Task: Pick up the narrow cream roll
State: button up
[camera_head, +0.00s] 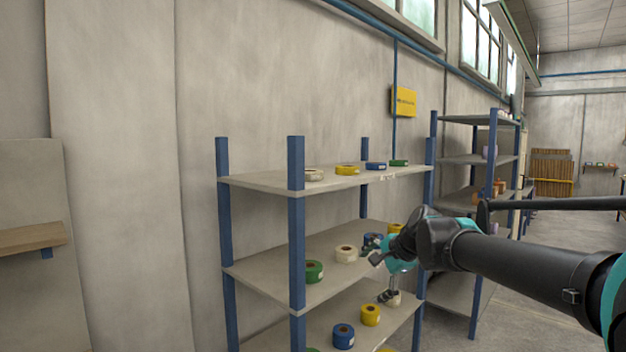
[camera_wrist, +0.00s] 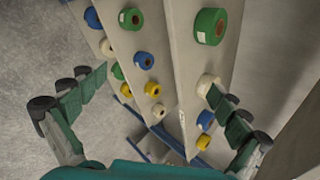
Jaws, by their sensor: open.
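Several cream rolls are in view, and I cannot tell for certain which is the narrow one. One cream roll (camera_head: 346,254) is on the middle shelf between a green and a blue roll; it shows in the wrist view (camera_wrist: 208,83), partly behind my right finger. A smaller-looking cream roll (camera_head: 393,299) is at the end of the row on the shelf below, also in the wrist view (camera_wrist: 159,111). Another (camera_head: 313,175) lies on the top shelf. My gripper (camera_head: 382,278) is open and empty in front of the middle shelf; its fingers spread wide in the wrist view (camera_wrist: 152,88).
The shelf rack has blue posts (camera_head: 296,230) and grey boards. Green (camera_head: 314,271), blue (camera_head: 344,335) and yellow (camera_head: 370,315) rolls stand near the cream ones. A second rack (camera_head: 478,160) is behind. Open floor lies right of the racks.

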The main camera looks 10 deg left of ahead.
jog(key=w+a+r+m+t+y, duration=0.1)
jog(key=w+a+r+m, duration=0.2)
jog(key=r, duration=0.6)
jog(key=w+a+r+m+t+y, duration=0.15)
jog(key=r+m, duration=0.25)
jog(key=r, duration=0.5)
jog(key=m+y, duration=0.2)
jog(key=m, duration=0.5)
send_near(310, 175)
jog(key=s+d+r, duration=0.1)
jog(key=d+r, duration=0.2)
jog(key=d, duration=0.1)
jog(key=x, duration=1.7)
jog(key=shift+w+d, duration=0.25)
jog(key=c, duration=1.3)
jog(key=shift+o, duration=0.2)
jog(key=shift+r+t, duration=0.1)
jog(key=shift+t, duration=0.15)
